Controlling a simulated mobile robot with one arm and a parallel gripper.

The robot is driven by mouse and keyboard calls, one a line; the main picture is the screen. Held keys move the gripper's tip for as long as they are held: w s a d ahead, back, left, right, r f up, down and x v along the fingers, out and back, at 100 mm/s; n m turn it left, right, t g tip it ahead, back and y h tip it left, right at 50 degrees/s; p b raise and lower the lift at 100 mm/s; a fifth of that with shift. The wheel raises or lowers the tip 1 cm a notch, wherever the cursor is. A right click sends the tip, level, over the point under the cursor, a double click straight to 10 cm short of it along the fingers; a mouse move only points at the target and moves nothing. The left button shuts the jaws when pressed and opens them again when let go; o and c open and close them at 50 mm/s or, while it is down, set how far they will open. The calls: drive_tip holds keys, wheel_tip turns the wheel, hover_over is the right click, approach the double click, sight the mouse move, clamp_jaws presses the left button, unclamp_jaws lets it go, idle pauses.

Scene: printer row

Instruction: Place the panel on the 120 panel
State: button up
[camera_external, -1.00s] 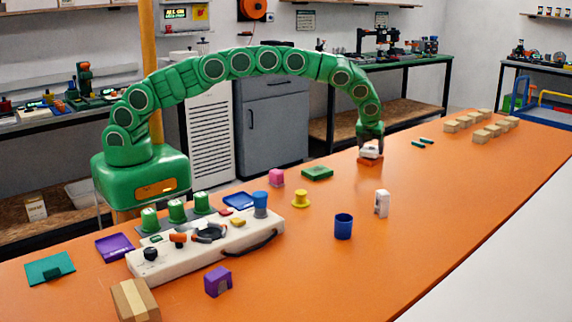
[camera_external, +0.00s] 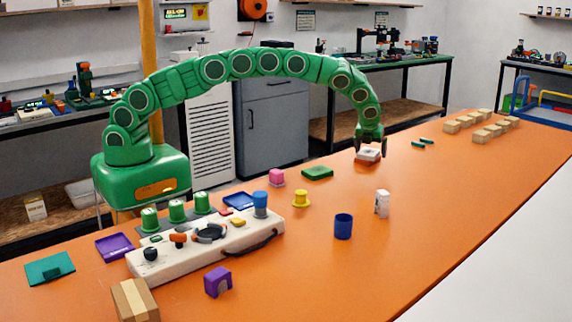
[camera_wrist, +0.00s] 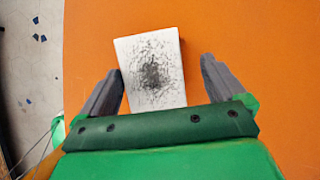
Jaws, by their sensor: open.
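A pale panel (camera_wrist: 152,70) with a dark speckled patch at its centre lies below my gripper in the wrist view, slightly turned. In the external view the white panel (camera_external: 368,153) lies low over the orange table, with a reddish-brown edge under it. My gripper (camera_external: 370,148) is just above it, and its fingers also show in the wrist view (camera_wrist: 163,65). The jaws are open. The left finger is close to the panel's left edge; a clear gap separates the right finger from it. I see no readable 120 mark, so I cannot tell which piece is the 120 panel.
A green block (camera_external: 317,173), a pink block (camera_external: 276,176) and a yellow spool (camera_external: 301,199) stand nearer the robot. A blue cup (camera_external: 343,226) and a white box (camera_external: 382,203) stand in front. Several wooden blocks (camera_external: 480,133) sit at far right. The right-front table is clear.

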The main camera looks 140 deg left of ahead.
drive_tip(key=v, duration=1.2)
drive_tip(key=shift+r, duration=0.1)
drive_tip(key=w+d+r+n+t+h, duration=0.1)
drive_tip(key=w+d+r, duration=0.25)
drive_tip(key=d, duration=0.65)
drive_tip(key=w+d+r+n, duration=0.1)
drive_tip(key=w+d+r, duration=0.3)
drive_tip(key=d, duration=0.5)
drive_tip(key=s+d+r+n+h, duration=0.1)
drive_tip(key=s+d+r, duration=0.1)
drive_tip(key=d, duration=0.6)
drive_tip(key=s+d+r+n, duration=0.1)
drive_tip(key=d+r, duration=0.2)
drive_tip(key=d, duration=0.5)
drive_tip(key=s+d+r+n+h, duration=0.1)
drive_tip(key=s+d+r+n, duration=0.1)
drive_tip(key=d, duration=0.6)
drive_tip(key=s+d+r+n, duration=0.2)
drive_tip(key=s+d+n, duration=0.1)
drive_tip(key=s+d, duration=1.25)
drive_tip(key=s+d+f+n, duration=0.1)
drive_tip(key=s+d+n, duration=0.1)
drive_tip(key=s+d, duration=0.4)
drive_tip(key=s+d+f+n+g+h, duration=0.1)
drive_tip(key=s+d, duration=0.4)
drive_tip(key=s, duration=0.5)
drive_tip(key=shift+d+f+n, duration=0.35)
drive_tip(key=shift+f+n, duration=0.45)
